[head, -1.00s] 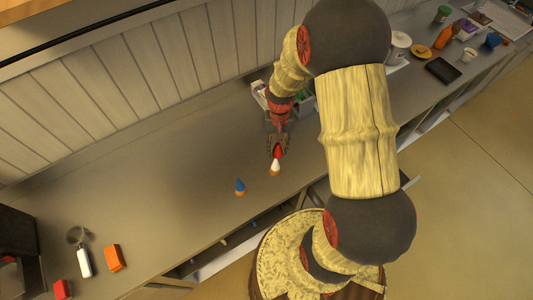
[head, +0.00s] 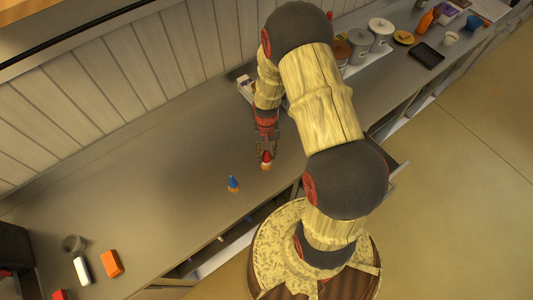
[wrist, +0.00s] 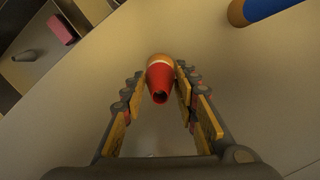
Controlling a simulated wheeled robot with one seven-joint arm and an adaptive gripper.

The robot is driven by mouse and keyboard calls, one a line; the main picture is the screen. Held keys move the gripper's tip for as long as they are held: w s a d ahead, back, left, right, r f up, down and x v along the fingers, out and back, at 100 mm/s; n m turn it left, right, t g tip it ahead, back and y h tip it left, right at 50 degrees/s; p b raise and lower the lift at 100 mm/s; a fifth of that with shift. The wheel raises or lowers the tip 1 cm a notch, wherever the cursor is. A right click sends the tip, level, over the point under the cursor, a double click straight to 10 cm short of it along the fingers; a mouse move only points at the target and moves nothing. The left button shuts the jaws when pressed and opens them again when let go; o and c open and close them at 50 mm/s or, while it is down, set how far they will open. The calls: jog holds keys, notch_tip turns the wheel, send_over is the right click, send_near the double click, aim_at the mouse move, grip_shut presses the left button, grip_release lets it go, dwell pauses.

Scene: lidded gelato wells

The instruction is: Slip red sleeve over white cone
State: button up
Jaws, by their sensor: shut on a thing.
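My gripper (head: 266,153) is over the counter, pointing down. In the wrist view its fingers (wrist: 161,77) are closed on the sides of the red sleeve (wrist: 159,82). The sleeve's narrow, open end faces the wrist camera. An orange-tan base (wrist: 158,60) shows just beyond the sleeve's wide end. In the head view the tan base (head: 266,167) stands on the counter directly under the sleeve. Hardly any white of the cone shows; the sleeve hides most of it. Whether the sleeve is fully down is hard to tell.
A blue cone-shaped piece (head: 233,183) with an orange base stands nearby to the left; it also shows in the wrist view (wrist: 268,8). An orange block (head: 111,263) and a white bottle (head: 82,270) lie at the far left. The counter (head: 150,190) between is clear.

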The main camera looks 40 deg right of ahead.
jog(key=shift+f, duration=0.1)
jog(key=shift+f+b, duration=0.4)
jog(key=shift+f, duration=0.15)
jog(key=o, duration=0.6)
jog(key=shift+o, duration=0.6)
